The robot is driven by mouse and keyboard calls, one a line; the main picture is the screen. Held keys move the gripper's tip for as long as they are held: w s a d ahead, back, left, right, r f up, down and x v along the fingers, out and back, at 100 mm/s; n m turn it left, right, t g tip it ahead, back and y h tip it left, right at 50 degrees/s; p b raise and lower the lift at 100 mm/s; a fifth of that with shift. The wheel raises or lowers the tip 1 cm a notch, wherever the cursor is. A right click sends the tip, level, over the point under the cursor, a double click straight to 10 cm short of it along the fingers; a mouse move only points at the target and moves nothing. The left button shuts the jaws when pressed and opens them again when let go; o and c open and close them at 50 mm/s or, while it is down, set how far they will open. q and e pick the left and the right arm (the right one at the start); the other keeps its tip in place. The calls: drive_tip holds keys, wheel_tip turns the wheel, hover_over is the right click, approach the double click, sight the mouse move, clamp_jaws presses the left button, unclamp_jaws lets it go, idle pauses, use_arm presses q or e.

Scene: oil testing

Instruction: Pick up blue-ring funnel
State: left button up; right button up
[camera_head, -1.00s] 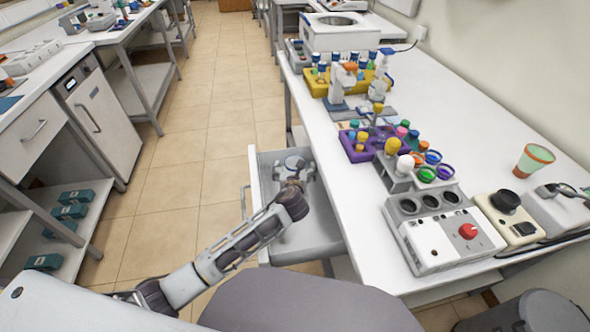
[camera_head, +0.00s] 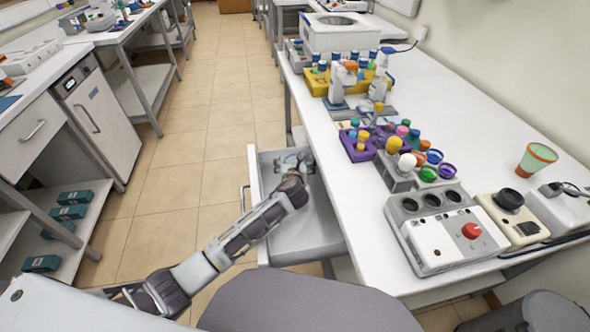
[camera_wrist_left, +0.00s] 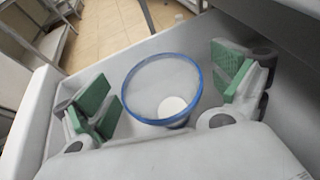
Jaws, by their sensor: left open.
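The blue-ring funnel (camera_wrist_left: 150,84) lies inside the open drawer in the left wrist view, with its wide blue-rimmed mouth facing the camera. My left gripper (camera_wrist_left: 163,84) is open, with one green-padded finger on each side of the funnel. Gaps show between the pads and the rim, and nothing is held. In the head view my left gripper (camera_head: 293,161) is down in the drawer (camera_head: 318,232), and I cannot make out the funnel there. My right gripper is not in view.
The drawer's walls stand close around my left gripper. Above it, the white bench (camera_head: 470,130) carries a purple rack (camera_head: 358,150), a grey rack of coloured rings, a yellow rack (camera_head: 318,84) and a device with a red knob (camera_head: 428,235). An orange-green funnel (camera_head: 537,158) stands far right.

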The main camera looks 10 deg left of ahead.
use_arm(q)
drive_tip(key=shift+c, duration=0.3)
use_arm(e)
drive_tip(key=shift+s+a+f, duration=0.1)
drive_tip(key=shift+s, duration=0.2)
use_arm(q)
drive_tip(key=c, duration=1.1)
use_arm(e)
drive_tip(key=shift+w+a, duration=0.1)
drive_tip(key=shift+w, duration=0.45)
use_arm(q)
drive_tip(key=shift+r, duration=0.15)
